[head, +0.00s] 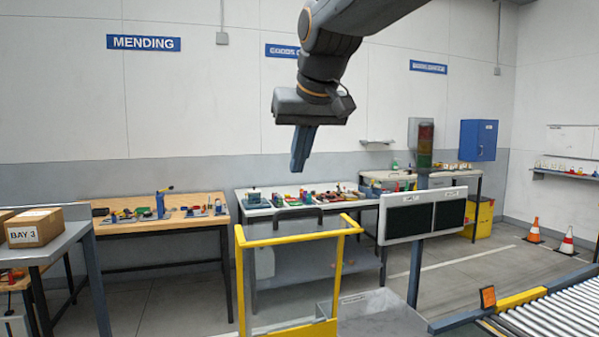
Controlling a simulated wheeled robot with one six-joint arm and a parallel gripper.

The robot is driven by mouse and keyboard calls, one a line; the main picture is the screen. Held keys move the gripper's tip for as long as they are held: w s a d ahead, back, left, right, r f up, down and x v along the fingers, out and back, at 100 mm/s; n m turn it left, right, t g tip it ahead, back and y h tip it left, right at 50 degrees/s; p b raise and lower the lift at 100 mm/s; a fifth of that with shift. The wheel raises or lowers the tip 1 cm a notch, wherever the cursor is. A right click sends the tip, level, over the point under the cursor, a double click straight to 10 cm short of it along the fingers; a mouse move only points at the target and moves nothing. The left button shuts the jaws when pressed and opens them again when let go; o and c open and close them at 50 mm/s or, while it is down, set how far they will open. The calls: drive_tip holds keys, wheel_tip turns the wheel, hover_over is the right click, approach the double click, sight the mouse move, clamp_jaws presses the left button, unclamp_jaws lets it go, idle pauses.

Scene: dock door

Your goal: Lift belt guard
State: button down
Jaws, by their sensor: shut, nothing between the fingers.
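A yellow-framed guard with a clear panel, which looks like the belt guard (290,240), stands upright at the front middle in the head view. A dark loop like a handle (292,211) shows just above its top bar; I cannot tell whether it belongs to the guard. My gripper (297,168) hangs from above, pointing down, with its blue-grey fingers shut and empty. In the picture it is above the guard's top bar and apart from it. The guard's lower edge runs out of the frame.
A roller conveyor (555,312) with a yellow rail is at the lower right. A post carries a dark two-panel board (422,216) right of the guard. A wooden bench (155,225) and a white bench (310,207) hold small parts. Two cones (567,241) stand on open floor at right.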

drive_tip(key=p+x, duration=0.2)
drive_tip(key=x, duration=0.6)
drive_tip(key=shift+f+p, duration=0.35)
drive_tip(key=shift+p, duration=0.05)
drive_tip(key=shift+s+d+f+p, duration=0.15)
drive_tip(key=shift+s+p, duration=0.1)
drive_tip(key=shift+s, duration=0.35)
drive_tip(key=shift+s+d+p, duration=0.15)
drive_tip(key=shift+s+p, duration=0.1)
drive_tip(key=shift+s, duration=0.35)
drive_tip(key=shift+s+d+f+p, duration=0.2)
drive_tip(key=shift+s+f+p, duration=0.15)
drive_tip(key=shift+s, duration=0.3)
drive_tip(key=shift+w+f, duration=0.1)
drive_tip(key=shift+f, duration=0.05)
